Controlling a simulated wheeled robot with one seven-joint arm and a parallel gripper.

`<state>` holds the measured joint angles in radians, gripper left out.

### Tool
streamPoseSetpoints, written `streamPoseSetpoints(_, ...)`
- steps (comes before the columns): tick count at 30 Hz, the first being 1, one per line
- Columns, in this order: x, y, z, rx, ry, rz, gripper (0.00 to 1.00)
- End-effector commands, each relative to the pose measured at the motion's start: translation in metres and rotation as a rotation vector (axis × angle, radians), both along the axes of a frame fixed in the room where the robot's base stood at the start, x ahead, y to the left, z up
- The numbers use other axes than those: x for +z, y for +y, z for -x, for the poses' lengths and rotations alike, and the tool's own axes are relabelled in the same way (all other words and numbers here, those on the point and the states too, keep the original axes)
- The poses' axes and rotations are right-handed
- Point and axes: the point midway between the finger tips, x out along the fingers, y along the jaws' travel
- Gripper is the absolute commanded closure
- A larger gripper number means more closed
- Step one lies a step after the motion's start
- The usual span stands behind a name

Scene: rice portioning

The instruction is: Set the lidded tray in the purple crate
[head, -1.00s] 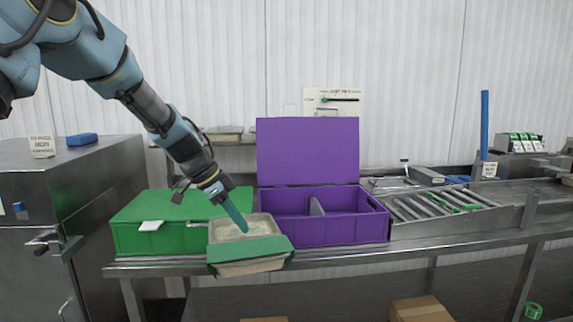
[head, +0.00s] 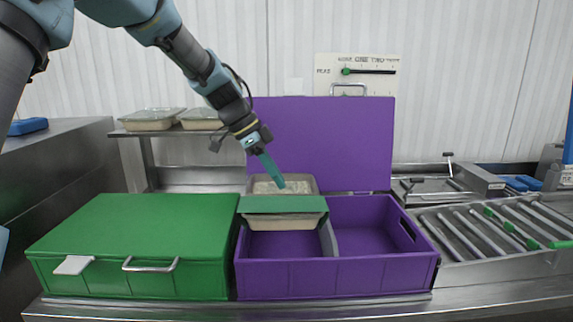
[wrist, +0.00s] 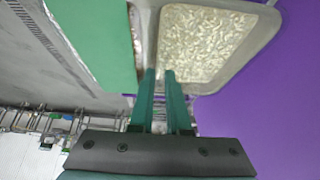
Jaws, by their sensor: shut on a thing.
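The lidded tray (head: 285,222) is pale, with rice showing at its back part and a green panel (head: 283,204) across its front. My gripper (head: 279,184) is shut on it from above. The tray is over the left compartment of the open purple crate (head: 335,277), left of the grey divider (head: 329,238). I cannot tell if it touches the crate. In the wrist view the two fingers (wrist: 160,75) meet the tray between the green panel (wrist: 95,45) and the rice part (wrist: 208,45).
A green closed crate (head: 140,235) stands directly left of the purple crate. The purple lid (head: 320,140) stands upright behind. The right compartment (head: 370,225) is empty. A roller conveyor (head: 500,230) is at the right. Other trays (head: 152,119) rest on a back shelf.

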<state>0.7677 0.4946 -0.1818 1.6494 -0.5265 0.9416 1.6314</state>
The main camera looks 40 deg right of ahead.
Motion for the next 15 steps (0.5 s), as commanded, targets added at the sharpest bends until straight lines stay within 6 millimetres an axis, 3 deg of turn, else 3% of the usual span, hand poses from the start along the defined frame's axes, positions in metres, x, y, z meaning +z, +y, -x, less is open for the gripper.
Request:
streamPoseSetpoints(7, -0.002, -0.001, 0.001, -0.004, 0.000, 0.001, 1.00)
streamPoseSetpoints(15, -0.020, 0.000, 0.001, -0.004, 0.000, 0.000, 1.00)
